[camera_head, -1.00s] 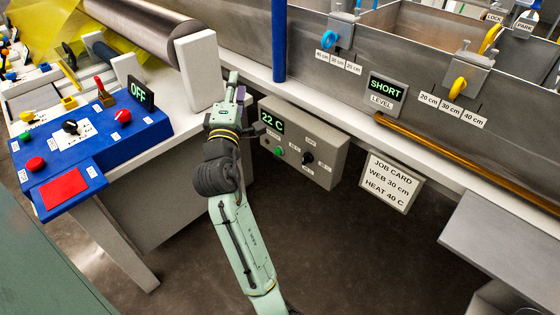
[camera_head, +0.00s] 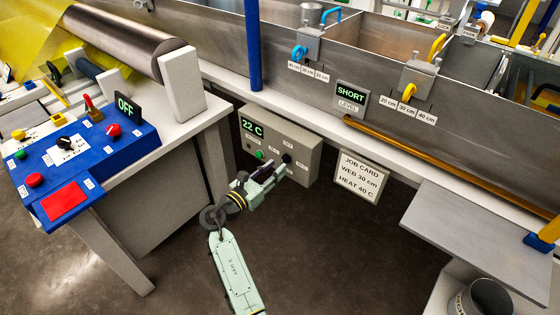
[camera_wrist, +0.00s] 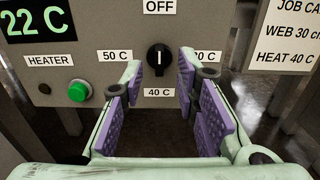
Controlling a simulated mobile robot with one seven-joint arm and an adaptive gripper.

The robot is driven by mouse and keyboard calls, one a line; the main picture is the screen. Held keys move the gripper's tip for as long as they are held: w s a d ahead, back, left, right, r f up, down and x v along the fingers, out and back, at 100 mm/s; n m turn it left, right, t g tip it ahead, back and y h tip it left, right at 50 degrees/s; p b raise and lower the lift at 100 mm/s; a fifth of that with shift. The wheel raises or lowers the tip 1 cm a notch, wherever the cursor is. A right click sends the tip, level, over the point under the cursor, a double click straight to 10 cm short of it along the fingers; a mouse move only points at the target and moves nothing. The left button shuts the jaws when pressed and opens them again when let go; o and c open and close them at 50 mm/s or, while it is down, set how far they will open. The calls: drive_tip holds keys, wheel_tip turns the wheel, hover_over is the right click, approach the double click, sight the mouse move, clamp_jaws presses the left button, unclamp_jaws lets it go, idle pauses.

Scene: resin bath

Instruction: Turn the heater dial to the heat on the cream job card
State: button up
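The heater box (camera_head: 310,152) is a grey panel under the bath's edge. Its black dial (camera_wrist: 160,58) has a white mark pointing up to OFF. Labels around the dial read 50 C at left, 40 C below, and one at right partly covered by a finger. The cream job card (camera_head: 361,177) reads WEB 30 cm, HEAT 40 C. The heater display (camera_wrist: 37,20) reads 22 C. My gripper (camera_wrist: 165,105) is open, with its purple pads either side of and just short of the dial; it holds nothing. In the head view the gripper partly hides the dial.
A green button (camera_wrist: 79,91) sits left of the dial, beside the HEATER label. A blue control panel (camera_head: 85,150) stands on the bench at left. A grey shelf (camera_head: 470,225) juts out at right. Open floor lies below the box.

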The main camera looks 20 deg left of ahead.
sight(282, 162)
drive_tip(key=shift+x, duration=1.9)
drive_tip(key=shift+c, duration=0.4)
clamp_jaws()
